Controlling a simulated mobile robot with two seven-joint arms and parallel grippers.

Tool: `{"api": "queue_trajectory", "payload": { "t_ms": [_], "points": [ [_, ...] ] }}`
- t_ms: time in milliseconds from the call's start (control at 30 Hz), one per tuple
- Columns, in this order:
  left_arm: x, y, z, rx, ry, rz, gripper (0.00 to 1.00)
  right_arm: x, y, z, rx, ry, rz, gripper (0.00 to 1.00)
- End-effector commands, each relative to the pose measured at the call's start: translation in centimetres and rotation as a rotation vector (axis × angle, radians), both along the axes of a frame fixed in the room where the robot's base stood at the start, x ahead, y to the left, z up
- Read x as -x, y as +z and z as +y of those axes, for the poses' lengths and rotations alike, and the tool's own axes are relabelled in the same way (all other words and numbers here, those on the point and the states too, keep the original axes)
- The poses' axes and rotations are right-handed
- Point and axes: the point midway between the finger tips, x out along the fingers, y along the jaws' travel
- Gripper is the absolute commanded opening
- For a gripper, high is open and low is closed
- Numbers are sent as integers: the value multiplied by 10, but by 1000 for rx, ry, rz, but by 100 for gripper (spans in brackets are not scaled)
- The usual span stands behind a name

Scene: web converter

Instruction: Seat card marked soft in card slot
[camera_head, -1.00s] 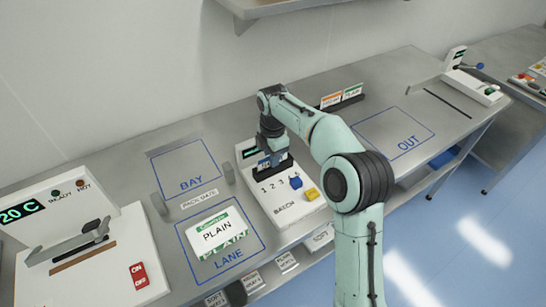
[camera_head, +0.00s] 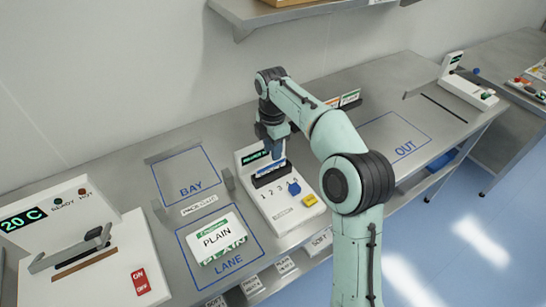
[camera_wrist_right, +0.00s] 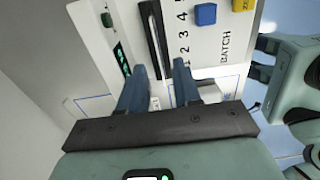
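The card slot (camera_head: 272,179) is a dark holder on the white batch machine (camera_head: 292,205). A card with blue and white on it (camera_head: 268,168) stands upright in the slot; its marking is too small to read. In the right wrist view the slot (camera_wrist_right: 153,35) shows a thin pale card edge inside it. My right gripper (camera_head: 277,153) is just above the card. Its two blue fingers (camera_wrist_right: 158,80) are apart with nothing between them, so it is open and empty. My left gripper is out of view.
A rack at the back holds an orange card (camera_head: 333,102) and a green card (camera_head: 350,97). A PLAIN pack (camera_head: 216,238) lies in the LANE area. The BAY (camera_head: 185,170) and OUT (camera_head: 395,135) areas are clear. A shelf (camera_head: 290,12) overhangs the back.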

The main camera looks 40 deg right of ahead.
Motion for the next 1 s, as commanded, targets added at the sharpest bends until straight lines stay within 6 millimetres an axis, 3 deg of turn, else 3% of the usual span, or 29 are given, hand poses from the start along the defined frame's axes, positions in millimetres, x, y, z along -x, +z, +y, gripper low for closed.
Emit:
{"api": "queue_trajectory", "payload": {
  "t_ms": [33,100,300,1000],
  "points": [
    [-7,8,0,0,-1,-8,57,-3,16,0,0,1,-8,32],
    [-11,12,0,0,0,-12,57,-3,29,0,0,1,-9,32],
    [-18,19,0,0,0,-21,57,-2,50,1,0,2,-8,32],
    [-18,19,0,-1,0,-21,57,-1,52,1,0,2,-8,32]
  ]
}}
